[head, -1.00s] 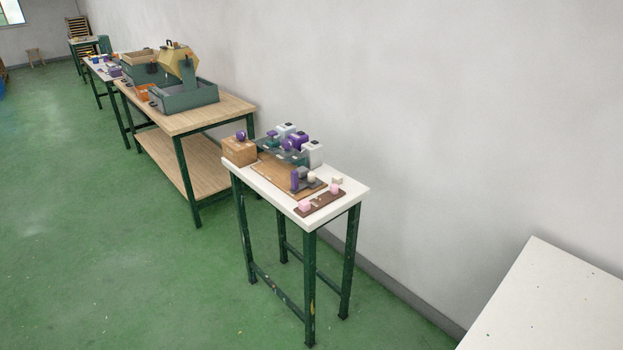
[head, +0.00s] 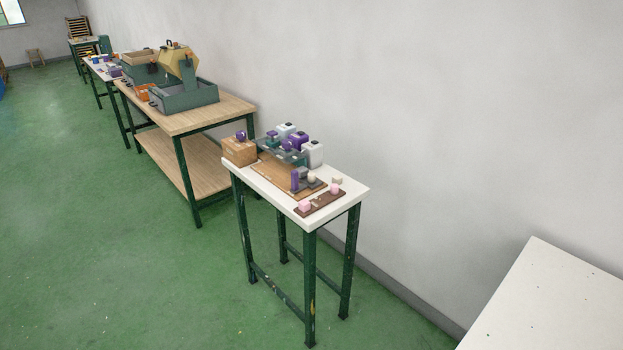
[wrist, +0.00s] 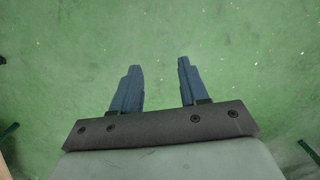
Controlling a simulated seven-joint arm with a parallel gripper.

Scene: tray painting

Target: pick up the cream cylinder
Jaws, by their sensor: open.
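A small cream piece (head: 312,178), which looks like the cream cylinder, stands on the white-topped table beside an upright purple block (head: 295,180). It is too small in the head view to make out its exact shape. My gripper (wrist: 157,78) shows only in the wrist view. Its two blue fingers are apart with nothing between them, and only green floor lies beyond. The cream piece is not in the wrist view, and my gripper is not in the head view.
The small table (head: 350,190) also bears pink pieces (head: 305,205) on a brown strip, a beige block (head: 337,181), a wooden box (head: 239,151) and several white and purple containers. A wooden workbench (head: 220,112) stands behind. Open green floor (head: 120,260) lies to the left.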

